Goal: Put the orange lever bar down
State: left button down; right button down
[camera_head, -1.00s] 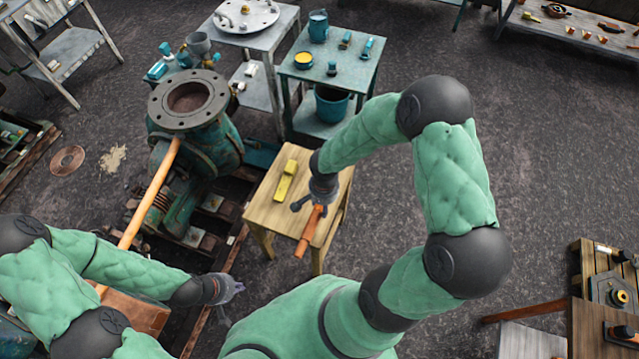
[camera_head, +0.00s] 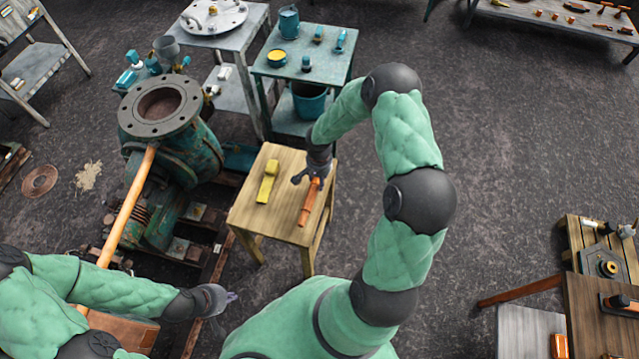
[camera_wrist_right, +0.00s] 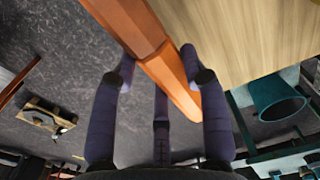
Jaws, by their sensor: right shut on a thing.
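An orange lever bar (camera_head: 308,205) is held in my right gripper (camera_head: 312,181), near the right edge of a small wooden table (camera_head: 280,226). In the head view the bar points toward the table's near corner. In the right wrist view the lever bar (camera_wrist_right: 152,52) runs between the fingers of my right gripper (camera_wrist_right: 160,75), along the edge of the wooden table (camera_wrist_right: 245,40), with floor on its other side. I cannot tell whether the bar touches the tabletop. My left gripper (camera_head: 226,298) is away at lower left, apart from the bar; its jaw opening is unclear.
A yellow object (camera_head: 267,182) lies on the wooden table, left of the bar. A flanged green pump (camera_head: 180,150) with a long orange-brown bar (camera_head: 127,205) leaning at it stands left. A teal table (camera_head: 325,67) with items is behind.

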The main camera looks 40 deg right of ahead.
jog(key=shift+w+d+f, duration=0.2)
jog(key=shift+d+f, duration=0.05)
jog(key=shift+f, duration=0.15)
jog(key=shift+f+b, duration=0.9)
jog(key=shift+f, duration=0.5)
jog(key=shift+f, duration=0.1)
jog(key=c, duration=0.7)
grip_release()
jog(key=shift+o, duration=0.2)
